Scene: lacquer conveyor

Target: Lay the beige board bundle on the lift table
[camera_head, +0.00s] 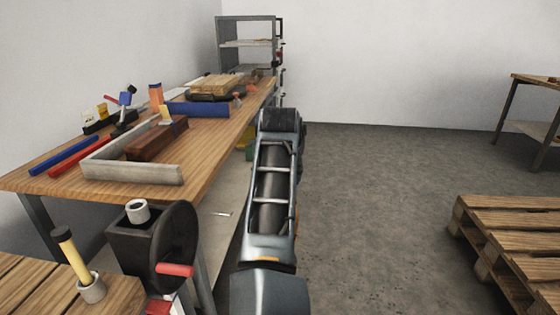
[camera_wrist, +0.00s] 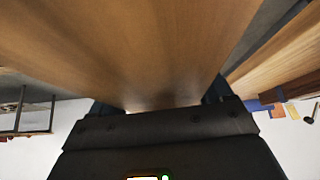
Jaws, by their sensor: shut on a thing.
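My gripper (camera_wrist: 160,101) is shut on a broad tan wooden piece (camera_wrist: 125,45) in the wrist view. This looks like the beige board bundle; it fills the upper middle of that view, so its far end and separate boards cannot be made out. Dark finger parts show at both sides of its near end. In the head view my arm reaches forward along the workbench's right side and hides the gripper and its load. I cannot make out a lift table in either view.
The workbench (camera_head: 215,180) at left holds a grey angled block (camera_head: 130,172), tools and a light wood stack (camera_head: 215,83). A grey shelf (camera_head: 247,43) stands behind. Floor (camera_head: 380,200) between is clear.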

